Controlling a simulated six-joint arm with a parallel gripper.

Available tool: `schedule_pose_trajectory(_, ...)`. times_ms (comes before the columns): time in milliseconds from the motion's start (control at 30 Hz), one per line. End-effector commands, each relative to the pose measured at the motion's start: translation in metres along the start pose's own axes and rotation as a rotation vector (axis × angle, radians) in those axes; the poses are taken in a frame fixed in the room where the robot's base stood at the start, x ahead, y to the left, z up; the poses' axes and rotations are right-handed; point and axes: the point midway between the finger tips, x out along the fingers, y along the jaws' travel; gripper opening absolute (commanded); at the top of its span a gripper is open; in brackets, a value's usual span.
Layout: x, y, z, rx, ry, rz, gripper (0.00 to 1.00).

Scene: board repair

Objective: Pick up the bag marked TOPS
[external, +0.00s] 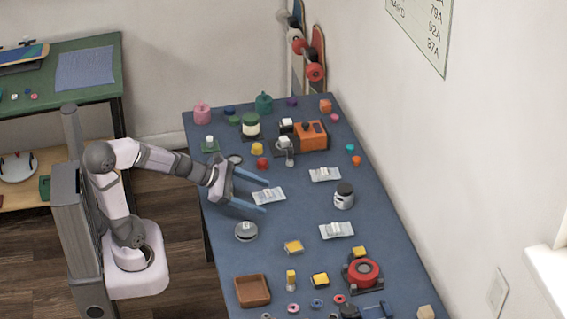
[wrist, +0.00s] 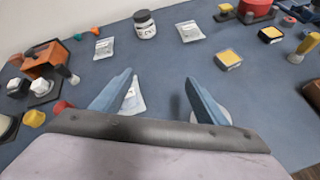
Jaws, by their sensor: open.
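Three small pale bags lie flat on the blue table; their print is too small to read, so I cannot tell which is marked TOPS. The nearest bag (external: 268,195) shows between my fingers in the external view and partly behind the left finger in the wrist view (wrist: 134,98). A second bag (external: 325,174) lies farther back, at upper left in the wrist view (wrist: 104,48). A third bag (external: 337,230) lies nearer the front, at top centre in the wrist view (wrist: 190,31). My gripper (external: 266,197) is open and empty, its blue fingers (wrist: 159,78) spread above the table.
A dark-lidded jar (external: 344,195) stands among the bags. A round grey tin (external: 246,231) sits near my right finger. An orange machine (external: 311,135) stands behind, and a red-wheeled device (external: 364,272) and wooden tray (external: 253,290) in front. Bare table (external: 300,210) lies between the bags.

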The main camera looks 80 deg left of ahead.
Motion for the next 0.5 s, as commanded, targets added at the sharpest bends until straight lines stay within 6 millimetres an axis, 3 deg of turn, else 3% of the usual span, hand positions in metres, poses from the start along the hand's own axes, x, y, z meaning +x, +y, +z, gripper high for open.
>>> schedule_pose_trajectory(33, 0.010, 0.006, -0.019, -0.075, -0.015, 0.043, 0.67)
schedule_pose_trajectory(200, 0.014, 0.033, -0.039, -0.289, -0.066, 0.153, 0.67)
schedule_pose_trajectory(500, 0.012, 0.053, -0.050, -0.438, -0.110, 0.226, 0.67)
